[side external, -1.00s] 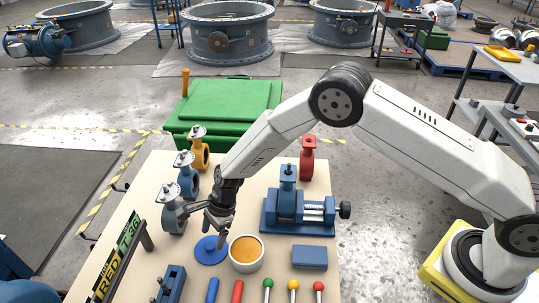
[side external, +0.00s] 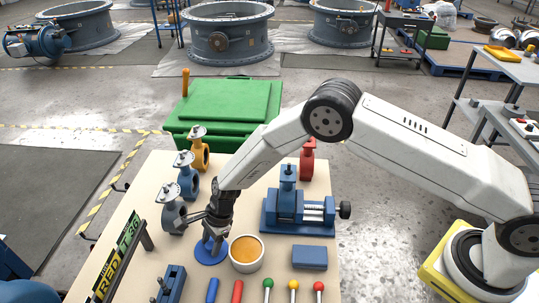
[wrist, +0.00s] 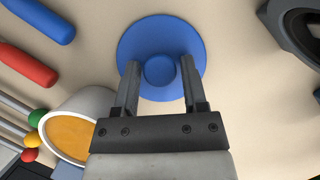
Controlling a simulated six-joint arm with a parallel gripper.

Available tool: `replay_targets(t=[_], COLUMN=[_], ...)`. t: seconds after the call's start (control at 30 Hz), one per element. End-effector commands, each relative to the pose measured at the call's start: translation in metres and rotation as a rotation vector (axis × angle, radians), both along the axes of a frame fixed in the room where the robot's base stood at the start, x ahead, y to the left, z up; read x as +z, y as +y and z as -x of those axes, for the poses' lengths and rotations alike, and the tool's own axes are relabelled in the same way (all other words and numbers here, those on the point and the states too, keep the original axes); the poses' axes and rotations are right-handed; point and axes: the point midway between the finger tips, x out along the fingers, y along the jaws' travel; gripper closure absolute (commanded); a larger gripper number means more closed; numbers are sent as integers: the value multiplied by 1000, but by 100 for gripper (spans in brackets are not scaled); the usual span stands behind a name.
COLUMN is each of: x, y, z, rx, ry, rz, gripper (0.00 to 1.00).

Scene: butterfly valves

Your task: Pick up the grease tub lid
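The grease tub lid (side external: 204,258) is a flat blue disc with a raised round knob, lying on the bench top. It also shows in the wrist view (wrist: 143,35), where its knob (wrist: 160,71) sits between my two fingers. My gripper (side external: 214,243) points down over the lid. In the wrist view my gripper (wrist: 160,75) has its fingers apart, one on each side of the knob, with small gaps visible. The open grease tub (side external: 246,253) is white with orange grease, just right of the lid; it also appears at lower left in the wrist view (wrist: 75,133).
A blue vise (side external: 298,208) and a blue block (side external: 310,257) lie to the right. Blue, yellow and grey valves stand along the left, with a grey-blue one (side external: 172,208) close to my gripper. Handles and coloured-knob rods (side external: 293,285) line the front edge.

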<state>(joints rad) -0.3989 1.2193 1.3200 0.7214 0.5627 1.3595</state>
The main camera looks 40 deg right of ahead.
Motion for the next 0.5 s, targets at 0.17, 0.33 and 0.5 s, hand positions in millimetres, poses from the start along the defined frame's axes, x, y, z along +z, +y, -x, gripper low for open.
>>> replay_targets(t=[0.17, 0.33, 0.5], x=[0, 0, 2], y=[0, 0, 0], z=[0, 0, 0], rx=[0, 0, 0], ry=[0, 0, -1], rz=[0, 0, 0], gripper=[100, 100, 100])
